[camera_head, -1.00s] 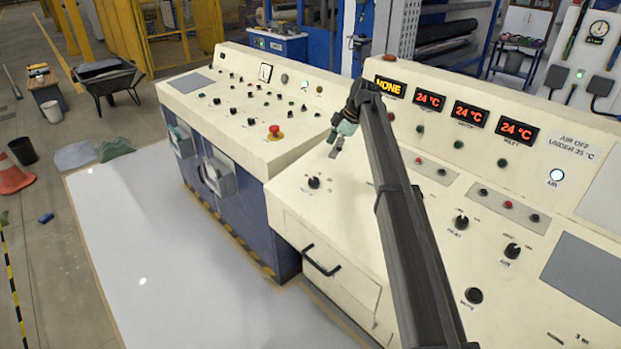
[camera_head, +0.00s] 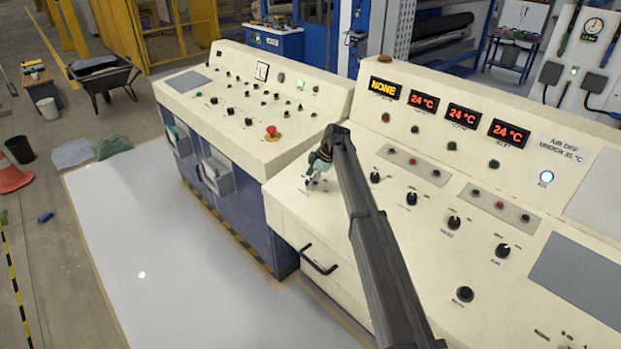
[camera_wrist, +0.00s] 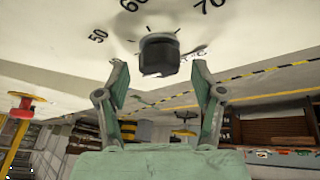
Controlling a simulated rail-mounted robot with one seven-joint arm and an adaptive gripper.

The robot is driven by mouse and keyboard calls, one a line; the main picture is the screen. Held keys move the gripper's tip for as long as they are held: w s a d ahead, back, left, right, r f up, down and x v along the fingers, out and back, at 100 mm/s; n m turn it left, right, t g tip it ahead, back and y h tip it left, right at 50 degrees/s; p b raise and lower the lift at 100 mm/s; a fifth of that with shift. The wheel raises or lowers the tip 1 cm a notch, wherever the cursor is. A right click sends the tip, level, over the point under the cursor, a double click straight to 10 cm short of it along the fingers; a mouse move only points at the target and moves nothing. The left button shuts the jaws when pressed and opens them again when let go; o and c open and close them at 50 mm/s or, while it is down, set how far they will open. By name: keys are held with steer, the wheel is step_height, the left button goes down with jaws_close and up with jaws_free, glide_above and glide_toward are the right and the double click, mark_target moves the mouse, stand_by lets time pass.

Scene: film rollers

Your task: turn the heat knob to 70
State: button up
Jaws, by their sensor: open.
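The heat knob (camera_wrist: 159,52) is a dark, faceted knob on the cream panel (camera_wrist: 60,30). In the wrist view it sits between the fingertips of my gripper (camera_wrist: 160,75) and slightly beyond them. Printed numbers 50, 60 and 70 curve around it, with 50 at left and 70 at right; the exact pointer setting cannot be read. My gripper is open, with a green finger on each side and no visible contact. In the head view my gripper (camera_head: 317,177) is low over the left end of the right console and largely covers the knob.
More black knobs (camera_head: 411,198) stand in a row right of my arm. Red displays (camera_head: 462,116) read 24 °C, and a yellow one (camera_head: 384,88) reads NONE. A red emergency button (camera_head: 272,132) is on the left console. A drawer handle (camera_head: 320,259) juts out in front.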

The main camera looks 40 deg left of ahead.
steer(key=shift+f, duration=0.2)
steer(key=c, duration=1.1)
steer(key=shift+c, duration=0.2)
